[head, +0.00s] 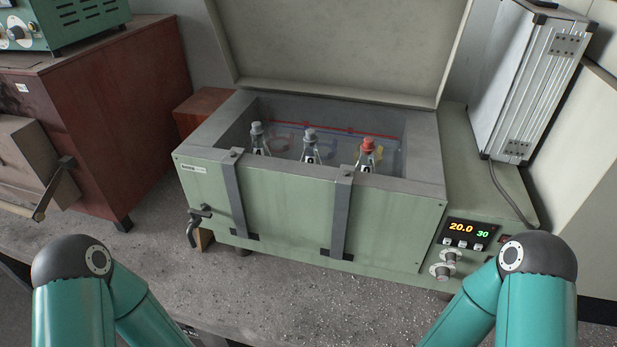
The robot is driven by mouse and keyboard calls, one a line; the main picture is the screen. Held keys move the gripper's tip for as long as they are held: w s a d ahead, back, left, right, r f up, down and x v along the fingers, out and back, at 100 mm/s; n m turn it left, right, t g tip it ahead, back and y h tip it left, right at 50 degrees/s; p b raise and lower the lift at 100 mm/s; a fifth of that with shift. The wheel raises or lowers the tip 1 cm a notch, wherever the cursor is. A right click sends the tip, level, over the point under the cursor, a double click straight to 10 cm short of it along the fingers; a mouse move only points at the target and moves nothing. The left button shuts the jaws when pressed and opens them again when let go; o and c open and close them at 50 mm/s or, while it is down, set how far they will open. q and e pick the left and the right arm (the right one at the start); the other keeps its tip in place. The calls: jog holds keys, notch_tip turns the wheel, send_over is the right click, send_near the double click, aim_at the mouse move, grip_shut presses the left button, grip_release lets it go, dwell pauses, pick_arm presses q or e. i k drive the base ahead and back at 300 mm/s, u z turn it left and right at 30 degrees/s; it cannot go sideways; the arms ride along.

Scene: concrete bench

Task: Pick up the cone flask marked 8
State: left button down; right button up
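Three cone flasks stand upright in a row inside the open tub of a green water bath (300,205). The left flask (259,146) and the middle flask (311,154) have grey stoppers. The right flask (366,160) has a red-orange stopper. Dark marks show on their labels, but they are too small to read, so I cannot tell which is marked 8. The front wall hides the flasks' lower parts. Only my two teal arms show at the bottom left and bottom right; neither gripper is in view.
The bath's lid stands open behind the tub (335,45). Two grey straps (341,215) cross the front wall. A control panel (468,234) reads 20.0 and 30. A silver case (525,85) stands at right, a red-brown cabinet (125,110) at left. Bench (290,300) in front is clear.

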aim_at(310, 156)
jog(key=z, duration=0.45)
jog(key=i, duration=0.15)
jog(key=u, duration=2.6)
jog(key=k, duration=1.9)
jog(key=z, duration=0.6)
jog(key=i, duration=1.05)
